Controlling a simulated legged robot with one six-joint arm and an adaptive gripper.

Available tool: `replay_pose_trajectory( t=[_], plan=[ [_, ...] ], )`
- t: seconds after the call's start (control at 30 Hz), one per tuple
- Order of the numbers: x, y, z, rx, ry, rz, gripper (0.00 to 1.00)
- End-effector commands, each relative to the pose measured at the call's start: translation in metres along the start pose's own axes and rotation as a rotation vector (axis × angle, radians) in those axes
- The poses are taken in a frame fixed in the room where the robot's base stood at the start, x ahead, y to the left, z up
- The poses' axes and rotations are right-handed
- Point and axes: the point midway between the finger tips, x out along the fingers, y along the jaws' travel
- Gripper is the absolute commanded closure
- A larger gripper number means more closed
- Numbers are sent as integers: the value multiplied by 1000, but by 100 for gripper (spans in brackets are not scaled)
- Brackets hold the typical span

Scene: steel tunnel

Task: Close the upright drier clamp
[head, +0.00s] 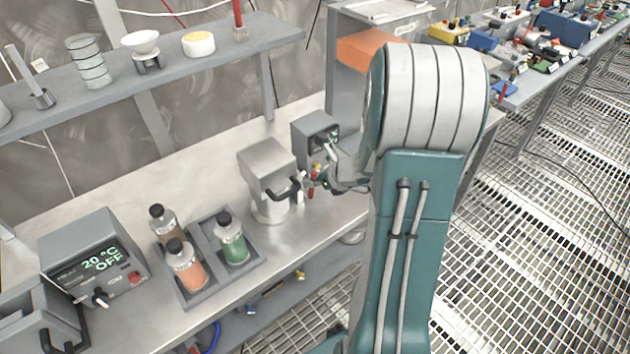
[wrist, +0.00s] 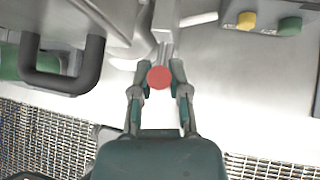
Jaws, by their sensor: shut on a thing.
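The upright drier (head: 268,172) is a pale grey unit with a black handle (head: 287,190), standing on the steel bench. In the wrist view its body (wrist: 110,22) and black handle (wrist: 62,82) show at the upper left. The clamp's red round knob (wrist: 160,77) sits between my fingertips, with a grey lever part (wrist: 164,35) behind it. My gripper (wrist: 160,82) is shut on the clamp knob; both fingers touch its sides. In the head view my gripper (head: 318,183) is small, beside the drier's right side, and my arm partly hides that area.
A small grey box (head: 312,137) with yellow and green knobs stands close behind my gripper. A tray (head: 210,262) of capped bottles lies left of the drier, beside a heater unit (head: 92,262) reading 20 °C OFF. A shelf (head: 170,72) runs above. Grating floor lies right.

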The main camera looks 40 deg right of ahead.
Motion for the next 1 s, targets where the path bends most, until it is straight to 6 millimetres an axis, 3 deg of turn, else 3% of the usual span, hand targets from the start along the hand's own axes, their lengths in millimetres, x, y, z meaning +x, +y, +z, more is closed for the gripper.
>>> replay_pose_trajectory(
  t=[0.87,0.9,0.93,1.0],
  plan=[
    [1,2,-2,-105,33,-98,100],
    [1,2,-2,-105,33,-98,61],
    [1,2,-2,-105,33,-98,48],
    [1,2,-1,-105,32,-99,43]
  ],
)
